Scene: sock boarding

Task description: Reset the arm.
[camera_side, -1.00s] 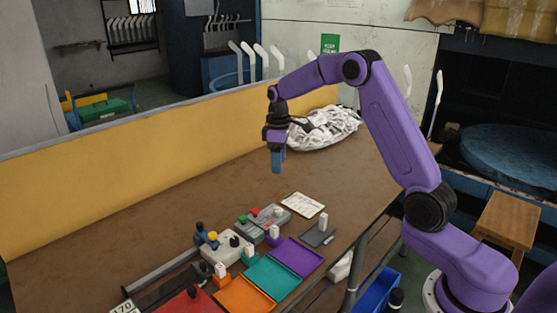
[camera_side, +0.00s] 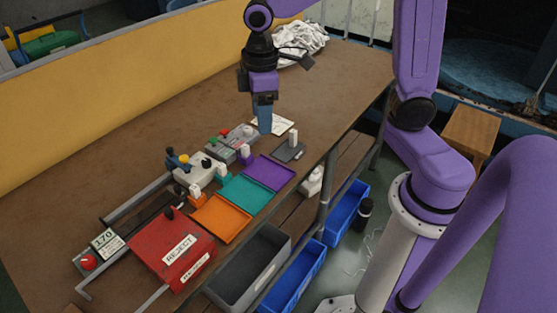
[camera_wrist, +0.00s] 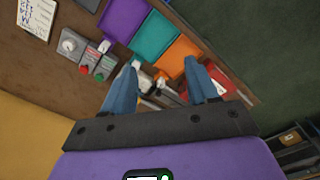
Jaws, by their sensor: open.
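My gripper (camera_side: 264,118) hangs pointing down over the far part of the brown table (camera_side: 110,165), above the control boxes. In the wrist view its two blue fingers (camera_wrist: 164,92) stand wide apart with nothing between them. Below it in the side view lies a white written card (camera_side: 272,124), partly hidden behind the fingers. The card also shows at the top left of the wrist view (camera_wrist: 36,16). Whether the fingertips are close to the table is hard to tell, but they look clear of it.
Purple (camera_side: 270,172), teal (camera_side: 245,194) and orange (camera_side: 221,218) trays line the front edge beside a red REJECT box (camera_side: 172,248). Grey control boxes (camera_side: 231,142) stand behind them. A white heap of socks (camera_side: 302,44) lies at the far end. The table's left part is clear.

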